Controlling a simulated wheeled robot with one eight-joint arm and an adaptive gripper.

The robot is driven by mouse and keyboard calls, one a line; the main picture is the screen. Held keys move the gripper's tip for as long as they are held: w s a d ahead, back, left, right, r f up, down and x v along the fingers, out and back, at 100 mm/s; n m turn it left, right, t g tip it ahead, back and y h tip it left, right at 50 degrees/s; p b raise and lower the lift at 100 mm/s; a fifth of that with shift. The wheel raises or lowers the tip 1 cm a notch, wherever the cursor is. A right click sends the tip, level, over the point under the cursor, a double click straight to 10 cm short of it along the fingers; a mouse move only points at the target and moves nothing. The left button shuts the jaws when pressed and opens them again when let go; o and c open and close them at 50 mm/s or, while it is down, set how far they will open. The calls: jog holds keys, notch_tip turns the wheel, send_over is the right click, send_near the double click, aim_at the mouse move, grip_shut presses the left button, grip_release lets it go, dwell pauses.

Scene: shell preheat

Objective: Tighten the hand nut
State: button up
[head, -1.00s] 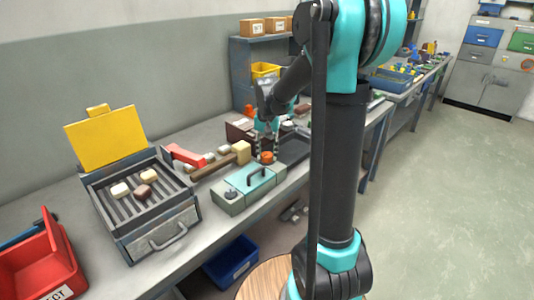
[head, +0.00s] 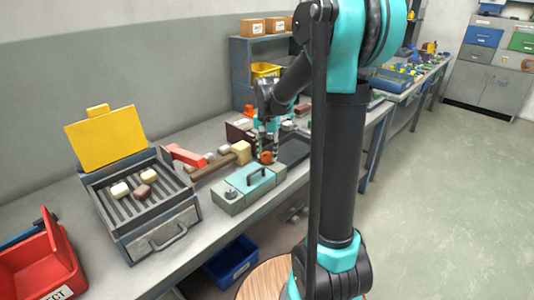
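An orange hand nut (head: 266,157) sits at the far right end of the teal and grey fixture (head: 232,203) on the bench. My gripper (head: 267,150) points down at the nut from above, with its fingers on either side of it. The fingers look apart, but whether they touch the nut is too small to tell. The fixture has a black handle (head: 257,178) on its teal plate and a dark knob (head: 231,193) at its near left end.
A grill box (head: 143,200) with a raised yellow lid (head: 105,139) stands left, holding several small blocks. A wooden mallet (head: 222,160) and a red part (head: 186,155) lie behind the fixture. A dark tray (head: 293,149) lies to the right. A red bin (head: 42,265) stands at the front left.

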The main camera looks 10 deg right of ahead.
aim_at(267, 155)
jog(key=o, duration=0.4)
notch_tip(267, 155, up, 12)
dwell(0.6)
jog(key=shift+s, duration=0.15)
